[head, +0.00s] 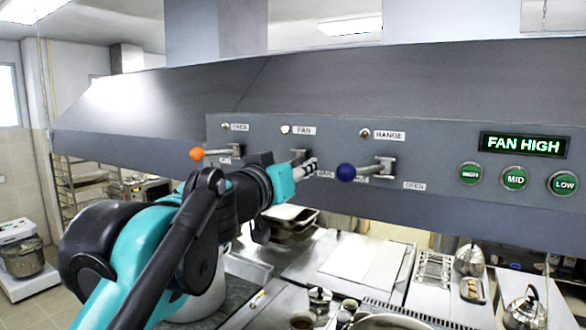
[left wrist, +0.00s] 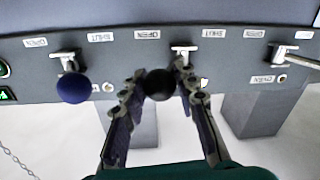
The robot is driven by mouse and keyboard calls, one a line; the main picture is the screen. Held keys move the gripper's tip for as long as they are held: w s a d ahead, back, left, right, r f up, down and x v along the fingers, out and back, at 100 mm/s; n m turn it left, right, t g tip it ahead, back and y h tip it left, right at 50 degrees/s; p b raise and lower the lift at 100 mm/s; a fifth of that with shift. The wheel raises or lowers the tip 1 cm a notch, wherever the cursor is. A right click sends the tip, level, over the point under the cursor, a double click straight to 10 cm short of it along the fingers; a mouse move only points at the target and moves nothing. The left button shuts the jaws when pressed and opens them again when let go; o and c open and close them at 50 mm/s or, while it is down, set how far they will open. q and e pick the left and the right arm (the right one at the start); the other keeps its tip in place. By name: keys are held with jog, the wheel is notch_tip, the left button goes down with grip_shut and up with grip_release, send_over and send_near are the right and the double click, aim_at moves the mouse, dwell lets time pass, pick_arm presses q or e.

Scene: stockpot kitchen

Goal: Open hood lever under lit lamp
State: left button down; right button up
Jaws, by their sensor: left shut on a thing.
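The hood panel (head: 430,150) carries a row of levers, each under a small lamp. The lamp above the FAN label (head: 285,130) glows white; the RANGE lamp (head: 365,133) and the left lamp (head: 226,126) look dull. The lever under the lit lamp has its mount (head: 299,154) beside my left gripper (head: 304,171). In the left wrist view my left gripper (left wrist: 160,92) is shut on its black knob (left wrist: 160,83), one finger at each side. The knob is hidden by the gripper in the head view. My right gripper is out of view.
A blue-knobbed lever (head: 346,172) is close to the right, and an orange-knobbed lever (head: 196,154) is to the left. OPEN and SHUT labels sit by the levers. A FAN HIGH display (head: 522,144) is at right. Pots and a counter (head: 345,258) lie below.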

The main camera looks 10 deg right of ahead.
pick_arm(q)
jog(key=shift+s+d+r, duration=0.1)
jog(key=shift+d, duration=0.15)
jog(key=c, duration=1.6)
grip_release()
jog(key=o, duration=0.5)
jog(key=shift+d, duration=0.15)
jog(key=shift+c, duration=0.2)
jog(key=shift+s, duration=0.15)
jog(key=v, duration=1.1)
jog(key=shift+s+a, duration=0.25)
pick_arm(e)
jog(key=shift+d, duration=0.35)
